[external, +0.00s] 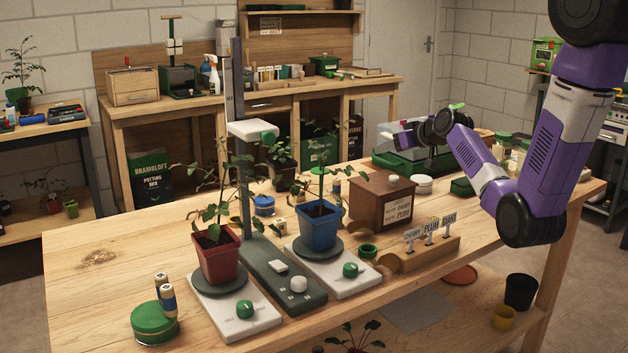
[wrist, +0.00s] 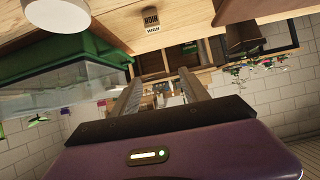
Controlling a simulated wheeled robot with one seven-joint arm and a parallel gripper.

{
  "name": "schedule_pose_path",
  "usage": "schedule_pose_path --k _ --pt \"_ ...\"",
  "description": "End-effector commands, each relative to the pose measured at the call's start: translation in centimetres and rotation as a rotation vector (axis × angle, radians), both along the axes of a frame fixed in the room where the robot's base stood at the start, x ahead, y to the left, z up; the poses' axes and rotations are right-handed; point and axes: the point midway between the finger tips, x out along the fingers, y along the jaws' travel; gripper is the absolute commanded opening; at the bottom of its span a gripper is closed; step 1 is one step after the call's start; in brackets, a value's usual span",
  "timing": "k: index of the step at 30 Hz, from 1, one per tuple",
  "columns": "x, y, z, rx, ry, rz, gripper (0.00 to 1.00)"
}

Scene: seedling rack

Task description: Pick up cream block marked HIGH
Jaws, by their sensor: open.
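The cream block marked HIGH (wrist: 152,28) shows small near the top middle of the wrist view, on the wooden bench top. It has dark lettering on two faces.
The green propagator (external: 404,157) stands close behind my gripper. A white round container (external: 421,184) and a brown wooden box (external: 372,203) are nearby. Potted plants on scales and a label holder (external: 426,252) occupy the front. The bench's left part (external: 95,258) is mostly clear.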

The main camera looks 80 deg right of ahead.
Motion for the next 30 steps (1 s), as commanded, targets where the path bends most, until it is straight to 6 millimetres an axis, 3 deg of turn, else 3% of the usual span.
schedule_pose_path --k 5,15,30 --pt "0.0 0.4 -1.8 0.005 0.026 0.022 0.53" --pt "0.1 0.5 -8.4 0.005 0.025 0.02 0.53" --pt "2.7 -2.2 -10.2 0.001 0.022 0.019 0.53"
